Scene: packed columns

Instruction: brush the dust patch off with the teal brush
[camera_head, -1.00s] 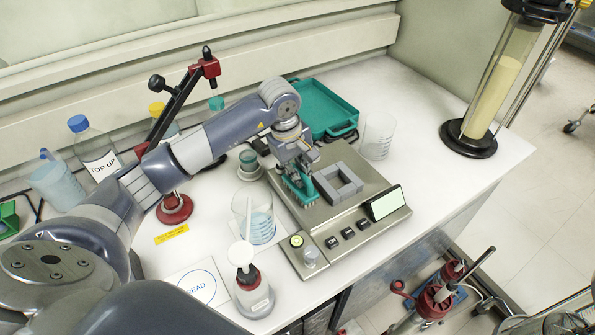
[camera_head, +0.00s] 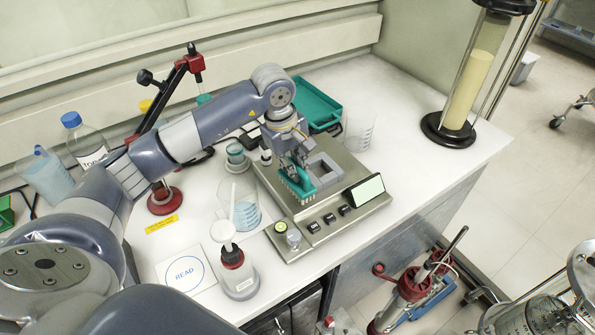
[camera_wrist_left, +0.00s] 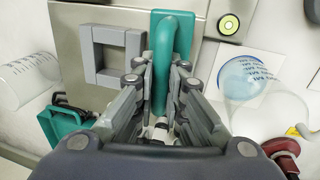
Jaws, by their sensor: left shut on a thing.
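The teal brush (camera_head: 298,186) is over the steel plate of a scale (camera_head: 279,187), bristles down. In the head view the bristles look at or very near the plate; exact contact is unclear. My left gripper (camera_head: 292,166) is shut on the brush's handle from above. In the left wrist view the teal handle (camera_wrist_left: 164,45) runs between the fingers (camera_wrist_left: 164,85). A grey square frame (camera_head: 337,172) lies on the plate beside the brush, also in the wrist view (camera_wrist_left: 92,62). I cannot make out a dust patch; the brush and gripper hide part of the plate. My right gripper is not in view.
The scale has a display (camera_head: 367,189). A clear beaker (camera_head: 360,130) and a teal tray (camera_head: 318,103) are behind. The counter is clear at right, before a tall cylinder (camera_head: 465,85).

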